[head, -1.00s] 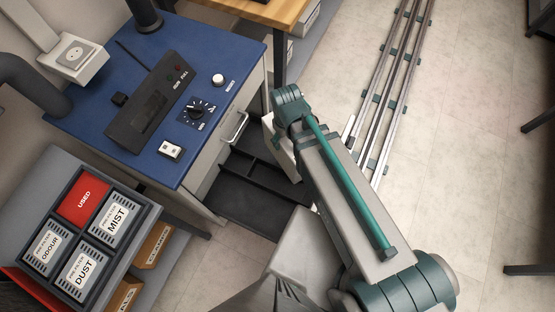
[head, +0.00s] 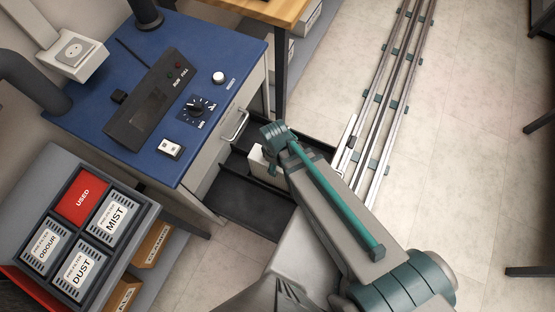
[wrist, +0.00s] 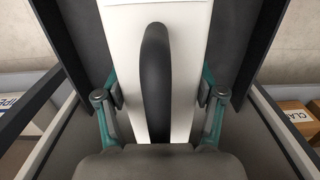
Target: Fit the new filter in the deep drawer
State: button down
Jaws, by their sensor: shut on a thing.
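The deep drawer (head: 240,195) stands open below the blue-topped cabinet, with a dark interior. A white filter block (head: 262,163) shows over the drawer in the head view, partly hidden by my arm. In the wrist view the white filter (wrist: 188,40) has a black curved handle (wrist: 157,80) along its middle. My gripper (wrist: 160,98) is shut on the filter, one teal finger on each side. Dark drawer panels flank the filter there. I cannot tell how deep its lower end sits. My fingers are hidden in the head view.
A tray (head: 120,262) with a red USED bay and white MIST, ODOUR and DUST blocks stands at the left. Labelled cardboard boxes (head: 152,245) sit below it. Floor rails (head: 385,100) run behind my arm.

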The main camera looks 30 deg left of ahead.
jog(key=shift+f, duration=2.35)
jog(key=shift+c, duration=0.7)
grip_release()
jog(key=r, duration=1.2)
jog(key=shift+a+r, duration=0.15)
jog(key=shift+a, duration=0.1)
